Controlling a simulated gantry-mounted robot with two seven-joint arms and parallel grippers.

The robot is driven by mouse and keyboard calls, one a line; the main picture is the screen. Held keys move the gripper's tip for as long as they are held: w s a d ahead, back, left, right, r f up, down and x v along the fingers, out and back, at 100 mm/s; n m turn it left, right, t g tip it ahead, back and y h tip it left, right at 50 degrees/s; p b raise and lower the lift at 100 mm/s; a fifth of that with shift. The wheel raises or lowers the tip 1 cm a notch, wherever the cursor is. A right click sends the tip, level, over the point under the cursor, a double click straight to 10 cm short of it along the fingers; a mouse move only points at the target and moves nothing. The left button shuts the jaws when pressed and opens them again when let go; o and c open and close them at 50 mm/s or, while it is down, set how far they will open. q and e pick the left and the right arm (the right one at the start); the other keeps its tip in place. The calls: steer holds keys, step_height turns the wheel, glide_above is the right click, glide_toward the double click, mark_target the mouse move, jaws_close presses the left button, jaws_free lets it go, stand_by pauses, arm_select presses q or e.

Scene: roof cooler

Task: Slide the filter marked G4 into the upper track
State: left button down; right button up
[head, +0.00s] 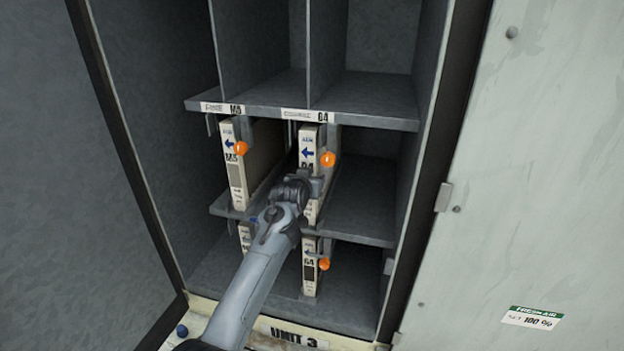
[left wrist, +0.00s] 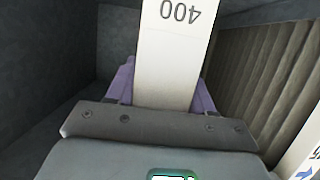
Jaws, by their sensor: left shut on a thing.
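A slim beige filter (head: 309,150) with a blue arrow and a partly covered mark that looks like G4 stands upright in the upper track, under the shelf label G4 (head: 322,117). How deep it sits is hard to tell. My left gripper (head: 313,188) is shut on the lower part of its front edge and hides some of its face. In the left wrist view the filter's edge (left wrist: 168,60), printed 400, runs between the fingers of my left gripper (left wrist: 163,90). An orange knob (head: 328,159) is beside the filter's right face. My right gripper is not in view.
An M5 filter (head: 234,165) with an orange knob (head: 241,148) stands to the left. Below are another G4 filter (head: 310,272) and a partly hidden filter (head: 245,236). The cabinet's right side is empty. A door panel (head: 540,150) stands at right.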

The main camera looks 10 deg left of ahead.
arm_select(q)
steer(key=shift+w+r, duration=0.1)
steer(key=shift+w, duration=0.3)
steer(key=shift+c, duration=1.8)
jaws_free()
steer(key=shift+s, duration=0.1)
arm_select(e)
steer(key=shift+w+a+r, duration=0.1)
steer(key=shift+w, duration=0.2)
arm_select(q)
steer(key=shift+s, duration=0.15)
